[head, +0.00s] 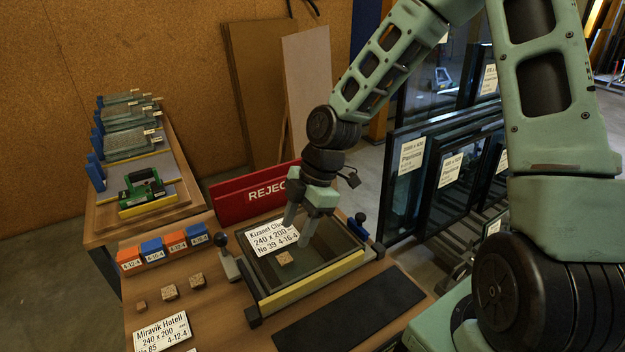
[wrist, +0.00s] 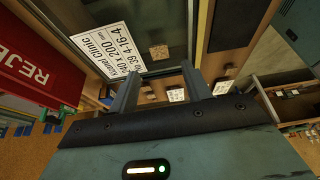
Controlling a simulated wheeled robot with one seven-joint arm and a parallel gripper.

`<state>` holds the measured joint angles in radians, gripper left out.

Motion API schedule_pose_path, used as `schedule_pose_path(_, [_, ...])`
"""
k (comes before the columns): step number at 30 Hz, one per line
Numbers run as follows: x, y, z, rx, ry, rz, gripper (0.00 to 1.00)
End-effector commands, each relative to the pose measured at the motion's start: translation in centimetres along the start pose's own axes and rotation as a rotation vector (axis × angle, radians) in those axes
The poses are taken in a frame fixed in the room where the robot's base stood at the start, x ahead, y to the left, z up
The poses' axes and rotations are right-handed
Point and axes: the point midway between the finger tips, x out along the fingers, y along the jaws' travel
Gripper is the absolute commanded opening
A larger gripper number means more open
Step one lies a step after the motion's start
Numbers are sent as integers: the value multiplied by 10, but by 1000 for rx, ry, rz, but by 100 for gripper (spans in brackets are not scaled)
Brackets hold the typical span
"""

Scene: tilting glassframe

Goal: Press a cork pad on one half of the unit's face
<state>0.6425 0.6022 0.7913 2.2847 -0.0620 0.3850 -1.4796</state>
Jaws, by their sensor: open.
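The glass unit (head: 325,249) lies in a dark frame with a yellow front strip on the bench, with a white label (head: 273,238) reading 240 x 200, No 39, 4-16-4 at its left. One cork pad (head: 285,258) sits on the unit's face near the label; it also shows in the wrist view (wrist: 158,51). My gripper (head: 296,232) is over the face, behind the pad, fingers pointing down. Its fingers (wrist: 160,90) are apart with no pad held between them. Whether the fingertips touch the glass I cannot tell. Loose cork pads (head: 169,292) lie on the bench at left.
A red REJECT bin (head: 256,194) stands behind the unit. Orange and blue blocks (head: 176,241) line the bench at left. A knobbed clamp (head: 227,260) stands beside the frame's left side. A black mat (head: 350,312) lies in front. Glass panes (head: 408,165) stand in a rack at right.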

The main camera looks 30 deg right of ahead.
Motion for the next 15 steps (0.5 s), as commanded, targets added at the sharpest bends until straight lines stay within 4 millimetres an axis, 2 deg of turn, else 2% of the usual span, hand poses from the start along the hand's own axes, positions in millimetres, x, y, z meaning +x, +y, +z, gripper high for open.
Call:
schedule_pose_path(1, [-16,2,0,4,-1,7,49])
schedule_pose_path(6, [-56,2,0,3,-1,6,49])
schedule_pose_path(12, [-93,1,0,3,-1,4,49])
schedule_pose_path(15, [-104,1,0,2,0,3,49])
